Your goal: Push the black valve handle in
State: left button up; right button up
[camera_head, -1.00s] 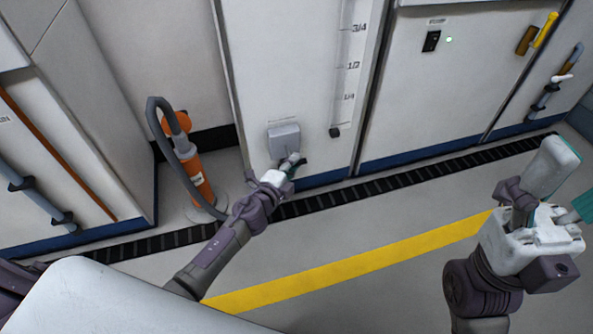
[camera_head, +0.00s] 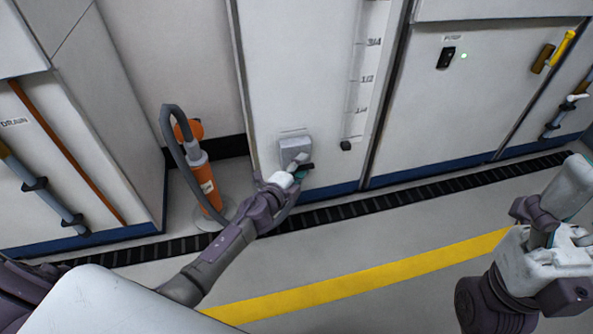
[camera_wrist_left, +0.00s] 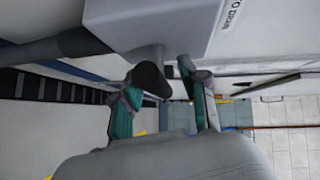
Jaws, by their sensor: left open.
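A grey valve box (camera_head: 295,146) is fixed low on the white panel. Its printed label, partly legible as "TO DRAIN", shows on the box in the left wrist view (camera_wrist_left: 205,22). The black valve handle (camera_wrist_left: 151,80) sits on a grey stem under the box; in the head view a small dark end (camera_head: 307,167) shows beside my fingers. My left gripper (camera_head: 298,172) is just below the box. In the left wrist view its open teal-padded fingers (camera_wrist_left: 165,95) stand either side of the handle; contact is unclear. My right gripper (camera_head: 570,205) is cut off at the right edge, away from the valve.
An orange cylinder (camera_head: 204,185) with a grey hose stands left of the panel. A level gauge (camera_head: 362,80) with a black knob (camera_head: 346,145) is to the right. A black floor grate (camera_head: 400,195) runs along the cabinets; the floor around the yellow stripe (camera_head: 370,275) is clear.

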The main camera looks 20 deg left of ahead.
pick_arm(q)
jog(key=v, duration=1.2)
